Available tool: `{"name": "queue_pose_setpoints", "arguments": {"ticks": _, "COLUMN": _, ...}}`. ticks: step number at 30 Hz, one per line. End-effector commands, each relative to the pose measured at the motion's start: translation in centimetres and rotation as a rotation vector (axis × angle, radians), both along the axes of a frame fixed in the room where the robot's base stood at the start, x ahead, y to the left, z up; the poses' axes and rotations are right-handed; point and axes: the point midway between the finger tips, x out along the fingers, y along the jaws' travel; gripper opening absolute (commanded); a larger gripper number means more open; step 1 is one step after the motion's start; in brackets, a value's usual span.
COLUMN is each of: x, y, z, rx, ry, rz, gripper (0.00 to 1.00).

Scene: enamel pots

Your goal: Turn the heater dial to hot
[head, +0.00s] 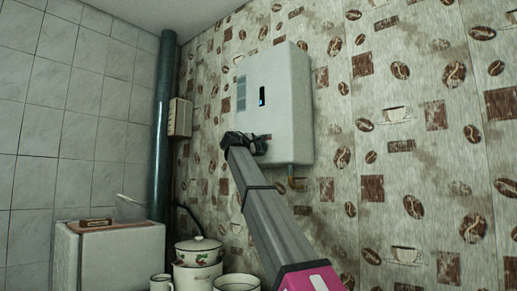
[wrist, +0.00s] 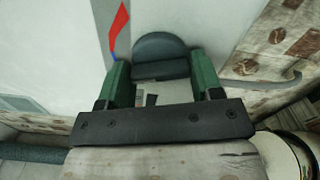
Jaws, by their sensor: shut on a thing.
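The heater (head: 290,85) is a white box on the wallpapered wall, with a small dark window in its front. My gripper (head: 247,140) is at the heater's lower front edge in the head view. In the wrist view its two green fingers stand on either side of the dark, rounded dial (wrist: 160,48), and they are shut on it. A scale mark (wrist: 120,27), wide and red at one end and narrowing to blue at the other, lies just left of the dial. The dial is hidden behind my gripper in the head view, and its pointer cannot be made out.
A lidded enamel pot (head: 198,251) stands low beneath the heater, with other pots around it. A pipe (head: 290,180) comes out under the heater. A white cabinet (head: 110,258) and a dark green vertical pipe (head: 162,125) are at left.

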Motion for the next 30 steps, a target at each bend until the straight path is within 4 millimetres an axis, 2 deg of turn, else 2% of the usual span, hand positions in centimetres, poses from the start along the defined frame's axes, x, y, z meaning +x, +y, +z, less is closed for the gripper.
{"name": "queue_pose_setpoints", "arguments": {"ticks": 30, "x": -0.09, "y": -0.04, "z": -0.12, "rx": 0.750, "ry": -0.583, "rz": -0.002, "gripper": 0.36}}
